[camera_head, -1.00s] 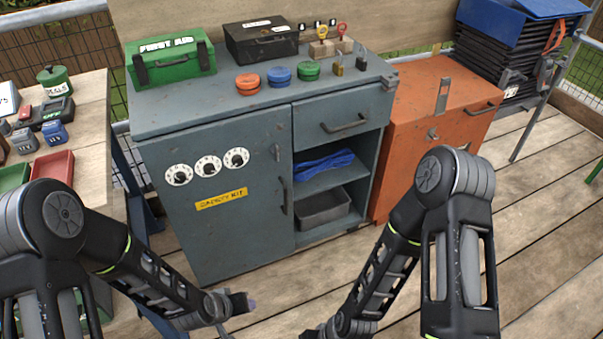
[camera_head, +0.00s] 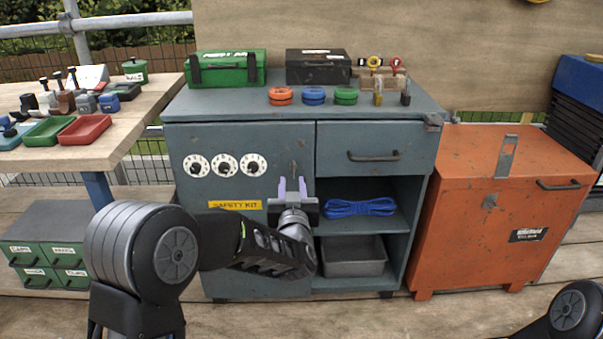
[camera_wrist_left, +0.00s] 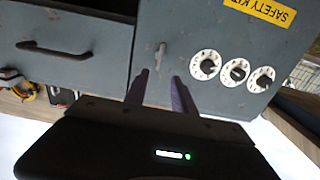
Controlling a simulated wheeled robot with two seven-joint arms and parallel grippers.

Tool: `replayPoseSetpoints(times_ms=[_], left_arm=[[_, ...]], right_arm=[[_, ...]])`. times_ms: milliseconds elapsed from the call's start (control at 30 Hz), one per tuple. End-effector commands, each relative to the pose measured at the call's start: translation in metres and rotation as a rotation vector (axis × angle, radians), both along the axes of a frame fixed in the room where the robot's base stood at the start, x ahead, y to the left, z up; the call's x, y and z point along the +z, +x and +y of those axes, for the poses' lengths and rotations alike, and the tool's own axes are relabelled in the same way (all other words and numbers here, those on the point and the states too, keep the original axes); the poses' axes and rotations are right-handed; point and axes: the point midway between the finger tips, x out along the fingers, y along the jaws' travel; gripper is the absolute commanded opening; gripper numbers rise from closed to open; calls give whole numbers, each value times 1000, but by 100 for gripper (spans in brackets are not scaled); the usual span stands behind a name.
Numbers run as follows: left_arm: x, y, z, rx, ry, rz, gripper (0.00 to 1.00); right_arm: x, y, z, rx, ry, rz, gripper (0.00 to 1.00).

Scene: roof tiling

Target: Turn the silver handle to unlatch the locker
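The locker (camera_head: 190,230) is a blue-grey cabinet with three white dials and a yellow SAFETY KIT label on its door, which is shut. Its small silver handle (camera_head: 295,167) is on the upper right of the door. In the left wrist view, where the picture is upside down, the handle (camera_wrist_left: 160,55) stands roughly upright just beyond my fingertips and between their lines. My left gripper (camera_head: 292,184) is open and empty in front of the door, just below the handle in the head view. The fingers (camera_wrist_left: 161,82) look apart from the handle. My right gripper is out of view.
A drawer (camera_head: 372,148) and open shelves with blue rope (camera_head: 360,207) and a grey bin (camera_head: 352,257) are right of the door. An orange chest (camera_head: 505,225) stands at right. A table (camera_head: 120,150) with trays is at left. A green first aid box (camera_head: 227,68) is on top.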

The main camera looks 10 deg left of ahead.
Motion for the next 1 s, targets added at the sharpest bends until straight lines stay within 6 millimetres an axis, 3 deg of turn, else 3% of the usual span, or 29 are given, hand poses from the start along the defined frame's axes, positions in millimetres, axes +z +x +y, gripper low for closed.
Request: replayPoseSetpoints(times_ms=[433, 800, 1000], left_arm=[[-2, 8, 0, -4, 0, 4, 31], [-3, 60, 14, -4, 0, 3, 31], [-2, 75, 17, -5, 0, 4, 31]], right_arm=[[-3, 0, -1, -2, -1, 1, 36], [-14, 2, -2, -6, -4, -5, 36], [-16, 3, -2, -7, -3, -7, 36]])
